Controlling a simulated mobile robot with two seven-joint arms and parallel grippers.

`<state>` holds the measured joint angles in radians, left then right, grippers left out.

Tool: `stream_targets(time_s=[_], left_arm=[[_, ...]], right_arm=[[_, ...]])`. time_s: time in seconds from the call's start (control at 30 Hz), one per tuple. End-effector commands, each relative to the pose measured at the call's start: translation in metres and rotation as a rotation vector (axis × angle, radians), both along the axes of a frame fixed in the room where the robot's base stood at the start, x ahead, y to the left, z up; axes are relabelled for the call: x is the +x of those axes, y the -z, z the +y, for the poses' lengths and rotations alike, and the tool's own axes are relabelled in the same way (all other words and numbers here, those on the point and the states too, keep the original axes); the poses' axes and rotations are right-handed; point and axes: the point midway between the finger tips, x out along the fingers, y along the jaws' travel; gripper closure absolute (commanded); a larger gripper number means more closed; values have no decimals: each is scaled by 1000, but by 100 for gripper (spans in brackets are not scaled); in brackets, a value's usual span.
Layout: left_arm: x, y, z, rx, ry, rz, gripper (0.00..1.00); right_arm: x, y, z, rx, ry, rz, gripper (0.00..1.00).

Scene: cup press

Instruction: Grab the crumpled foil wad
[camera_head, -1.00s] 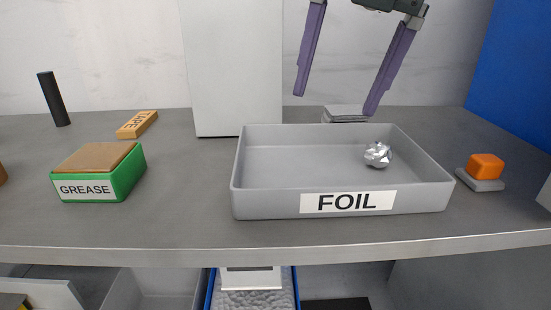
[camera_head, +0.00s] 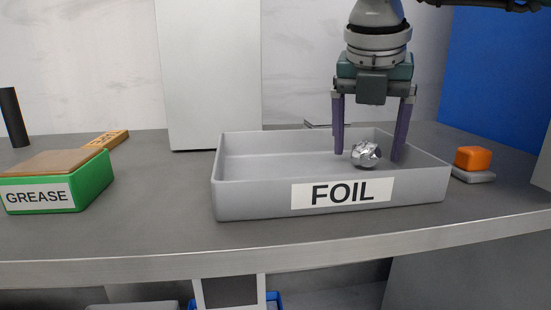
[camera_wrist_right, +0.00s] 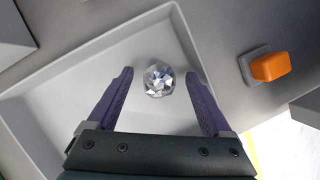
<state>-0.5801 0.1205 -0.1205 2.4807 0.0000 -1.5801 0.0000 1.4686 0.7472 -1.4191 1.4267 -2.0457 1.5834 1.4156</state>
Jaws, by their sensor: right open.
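The crumpled foil wad (camera_head: 366,154) is a small silver ball in the right part of the grey tray labelled FOIL (camera_head: 250,205). My right gripper (camera_head: 369,158) points down over the tray with its purple fingers open, one on each side of the wad in the head view. In the right wrist view the wad (camera_wrist_right: 159,80) lies just beyond the fingertips of the open gripper (camera_wrist_right: 157,75), roughly centred between them. No finger clearly touches it. My left gripper is not in view.
An orange block on a grey base (camera_head: 473,160) stands right of the tray. A green box labelled GREASE (camera_head: 90,184) is at the left, with a wooden LURE block (camera_head: 108,139) behind it. A white panel (camera_head: 208,75) stands behind the tray. The bench between box and tray is clear.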

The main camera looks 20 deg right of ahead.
Motion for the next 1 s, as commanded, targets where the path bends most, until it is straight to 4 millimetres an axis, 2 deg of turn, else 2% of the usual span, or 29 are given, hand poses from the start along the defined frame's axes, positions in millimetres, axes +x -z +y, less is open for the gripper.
stream_targets(time_s=[0.27, 1.0], left_arm=[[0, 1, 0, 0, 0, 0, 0], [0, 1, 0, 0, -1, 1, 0]], right_arm=[[1, 4, -1, 0, -2, 0, 16], [1, 3, -1, 0, -1, 0, 99]])
